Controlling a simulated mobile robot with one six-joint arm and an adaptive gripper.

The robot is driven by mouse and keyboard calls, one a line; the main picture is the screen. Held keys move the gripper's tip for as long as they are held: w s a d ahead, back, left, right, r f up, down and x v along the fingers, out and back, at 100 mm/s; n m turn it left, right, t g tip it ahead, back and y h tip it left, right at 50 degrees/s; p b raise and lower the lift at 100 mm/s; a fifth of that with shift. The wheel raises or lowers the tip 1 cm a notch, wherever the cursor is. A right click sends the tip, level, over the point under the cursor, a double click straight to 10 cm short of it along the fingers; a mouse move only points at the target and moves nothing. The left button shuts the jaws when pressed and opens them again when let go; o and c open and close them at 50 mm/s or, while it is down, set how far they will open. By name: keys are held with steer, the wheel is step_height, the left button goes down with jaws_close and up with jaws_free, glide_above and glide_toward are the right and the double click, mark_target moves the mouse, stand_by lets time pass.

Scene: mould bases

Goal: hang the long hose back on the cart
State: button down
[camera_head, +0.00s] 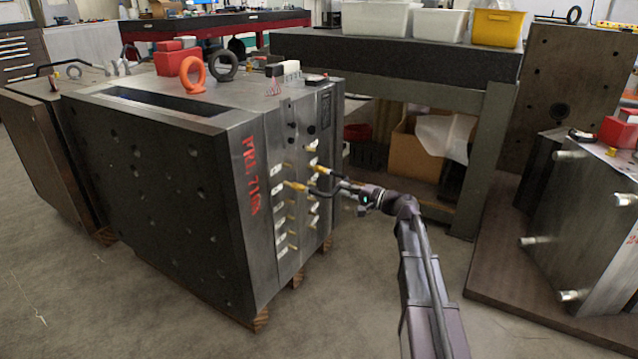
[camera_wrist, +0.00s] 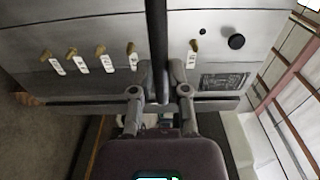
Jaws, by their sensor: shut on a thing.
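A black hose (camera_wrist: 156,45) runs straight up the middle of the wrist view, between the two fingers. My gripper (camera_wrist: 161,82) is shut on it. In the head view my gripper (camera_head: 344,186) is in front of the connector face of the mould block (camera_head: 165,195) marked with red letters. The dark hose (camera_head: 322,192) shows there as a short curve beside brass fittings (camera_head: 297,186). I cannot tell whether both its ends are still plugged in. I cannot make out a cart for certain in either view.
Several brass fittings with white tags (camera_wrist: 80,66) line the block's face. A dark stone-topped table (camera_head: 395,58) with bins stands behind. Another mould block (camera_head: 590,225) stands on a board at right. Open floor (camera_head: 355,310) lies in front.

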steer(key=shift+s+d, duration=0.15)
steer(key=shift+d, duration=0.05)
steer(key=shift+s+d, duration=0.45)
steer(key=shift+d, duration=0.15)
steer(key=shift+s+d, duration=0.3)
steer(key=shift+d, duration=0.1)
steer(key=shift+v, duration=2.85)
steer(key=shift+r, duration=0.1)
step_height(320, 180, up, 17)
steer(key=p, duration=1.6)
steer(key=shift+f+p, duration=0.25)
steer(key=shift+p, duration=0.1)
